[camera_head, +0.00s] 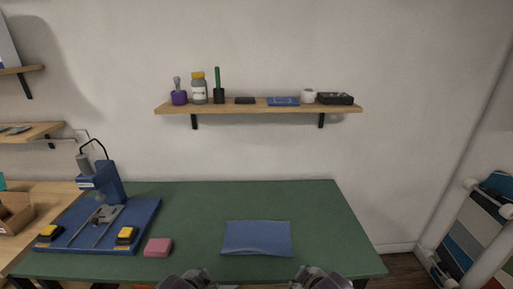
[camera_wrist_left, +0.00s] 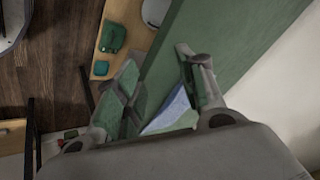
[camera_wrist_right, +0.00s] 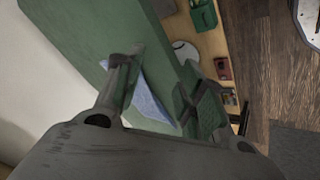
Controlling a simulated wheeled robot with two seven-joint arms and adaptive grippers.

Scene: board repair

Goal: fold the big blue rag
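The big blue rag (camera_head: 257,238) lies as a rough rectangle on the green-topped table, right of centre and near its front edge. My left gripper (camera_head: 187,279) is at the front edge, to the left of and in front of the rag. My right gripper (camera_head: 322,277) is at the front edge, to its right. Both are cut off by the head view's lower edge. In the left wrist view the fingers are apart, with part of the rag (camera_wrist_left: 176,110) between them. The right wrist view likewise shows parted fingers and part of the rag (camera_wrist_right: 150,100). Contact cannot be told.
A pink block (camera_head: 158,247) lies left of the rag. A blue fixture (camera_head: 140,222) with yellow-black pads stands farther left on the table (camera_head: 290,197). A wall shelf (camera_head: 240,108) holds jars and small items. The table behind and right of the rag is clear.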

